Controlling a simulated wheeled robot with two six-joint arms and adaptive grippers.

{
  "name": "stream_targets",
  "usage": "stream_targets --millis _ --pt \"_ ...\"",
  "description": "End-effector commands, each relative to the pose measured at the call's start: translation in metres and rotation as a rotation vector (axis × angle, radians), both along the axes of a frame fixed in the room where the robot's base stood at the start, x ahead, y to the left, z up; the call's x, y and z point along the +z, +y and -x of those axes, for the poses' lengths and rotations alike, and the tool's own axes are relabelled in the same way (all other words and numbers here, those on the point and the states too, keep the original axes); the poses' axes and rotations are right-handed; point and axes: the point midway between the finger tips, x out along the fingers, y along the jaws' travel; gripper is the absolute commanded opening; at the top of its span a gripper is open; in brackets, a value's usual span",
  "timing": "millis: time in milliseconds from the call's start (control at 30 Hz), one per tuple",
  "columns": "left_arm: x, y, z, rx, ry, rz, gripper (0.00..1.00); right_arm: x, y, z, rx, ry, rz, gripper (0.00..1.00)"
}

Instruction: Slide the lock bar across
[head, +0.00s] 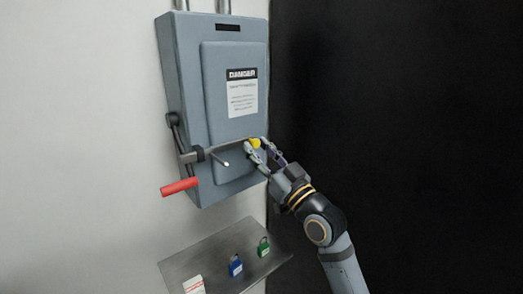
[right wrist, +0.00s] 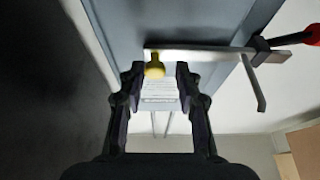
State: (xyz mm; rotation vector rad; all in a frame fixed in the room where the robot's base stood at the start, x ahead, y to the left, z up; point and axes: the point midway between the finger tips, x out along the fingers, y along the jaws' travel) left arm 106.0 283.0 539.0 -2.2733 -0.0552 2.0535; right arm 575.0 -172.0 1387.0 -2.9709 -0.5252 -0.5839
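A grey electrical box (head: 187,80) hangs on the wall, with a panel and a DANGER label (head: 242,92). The metal lock bar (head: 228,149) crosses the lower front of the box. A yellow knob (head: 255,143) sits at its right end. In the right wrist view the lock bar (right wrist: 200,55) runs across the top and the yellow knob (right wrist: 155,71) lies between the fingertips, closer to the left finger. My right gripper (head: 260,146) is open around the knob, with a gap at the right finger (right wrist: 184,80). My left gripper is not in view.
A red-handled lever (head: 180,187) points down at the box's lower left. A thin rod (head: 221,161) sticks out below the bar. A metal shelf (head: 215,246) below carries a blue padlock (head: 236,267), a green padlock (head: 263,247) and a red-and-white tag (head: 194,285).

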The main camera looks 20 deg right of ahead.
Motion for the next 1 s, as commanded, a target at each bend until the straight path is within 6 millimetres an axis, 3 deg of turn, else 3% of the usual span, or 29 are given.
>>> stream_targets --millis 133,367,800,1000 --pt "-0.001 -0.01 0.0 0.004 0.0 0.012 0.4 0.001 0.0 0.0 0.0 -0.002 0.0 0.43" --pt "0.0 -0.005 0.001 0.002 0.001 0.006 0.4 0.005 0.0 0.0 -0.001 -0.006 0.0 0.43" --pt "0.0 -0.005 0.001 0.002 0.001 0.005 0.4 0.089 0.001 0.0 -0.001 -0.008 0.0 0.43" --pt "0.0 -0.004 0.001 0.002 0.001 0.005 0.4 0.101 0.001 0.0 0.0 -0.003 0.0 0.43"
